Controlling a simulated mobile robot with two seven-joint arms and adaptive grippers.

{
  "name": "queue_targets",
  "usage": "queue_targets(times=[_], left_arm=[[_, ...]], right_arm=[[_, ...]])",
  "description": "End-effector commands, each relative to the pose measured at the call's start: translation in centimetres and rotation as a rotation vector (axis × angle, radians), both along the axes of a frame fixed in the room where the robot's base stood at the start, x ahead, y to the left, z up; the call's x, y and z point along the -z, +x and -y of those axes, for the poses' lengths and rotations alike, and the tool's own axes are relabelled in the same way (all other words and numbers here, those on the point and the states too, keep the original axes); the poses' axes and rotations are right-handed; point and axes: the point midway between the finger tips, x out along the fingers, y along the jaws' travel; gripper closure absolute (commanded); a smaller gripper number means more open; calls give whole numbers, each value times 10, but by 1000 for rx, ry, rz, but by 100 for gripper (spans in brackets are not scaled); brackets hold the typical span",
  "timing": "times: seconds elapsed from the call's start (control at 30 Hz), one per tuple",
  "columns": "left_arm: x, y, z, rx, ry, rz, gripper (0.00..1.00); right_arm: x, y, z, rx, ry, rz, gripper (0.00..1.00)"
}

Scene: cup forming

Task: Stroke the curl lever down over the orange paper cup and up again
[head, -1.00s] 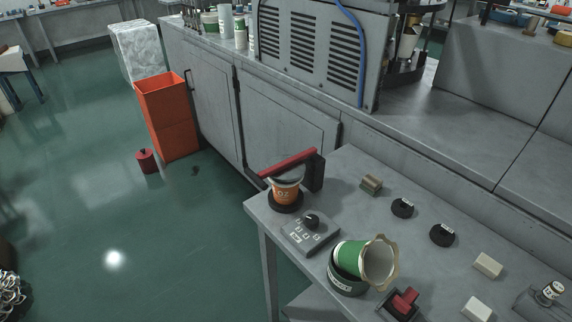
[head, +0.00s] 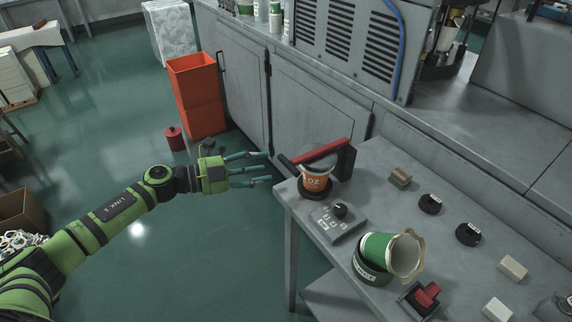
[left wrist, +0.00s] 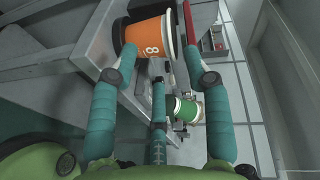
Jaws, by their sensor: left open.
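The orange paper cup (head: 316,180) stands upright in a dark round base at the near left corner of the grey bench. The curl lever (head: 322,152) has a red bar running over the cup to a black post (head: 346,163) behind its right side. My left gripper (head: 268,168) is open and empty, left of the cup and lever, its fingers pointing at them. In the left wrist view the orange cup (left wrist: 150,48) and the red lever (left wrist: 190,35) lie beyond the spread fingers (left wrist: 160,75). I see no contact. My right gripper is not in view.
A control box with a black knob (head: 340,211) sits just in front of the cup. A green cup (head: 392,254) leans in a dark holder farther right. Black discs and small blocks dot the bench. An orange bin (head: 196,97) stands on the floor behind my left arm.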

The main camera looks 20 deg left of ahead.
Motion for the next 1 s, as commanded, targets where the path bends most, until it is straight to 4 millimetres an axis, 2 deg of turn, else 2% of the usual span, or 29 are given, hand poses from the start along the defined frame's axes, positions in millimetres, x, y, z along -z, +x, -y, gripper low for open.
queue_targets(times=[0.03,0.1,0.23,0.7,1.0], left_arm=[[-19,-11,8,80,66,37,51],[-32,-23,16,155,125,64,51],[-41,-32,24,211,173,83,51],[-29,-2,77,210,170,83,51],[-25,1,81,209,172,83,51]], right_arm=[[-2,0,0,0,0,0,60],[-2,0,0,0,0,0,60],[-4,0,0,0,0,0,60],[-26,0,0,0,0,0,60],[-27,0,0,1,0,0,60]])
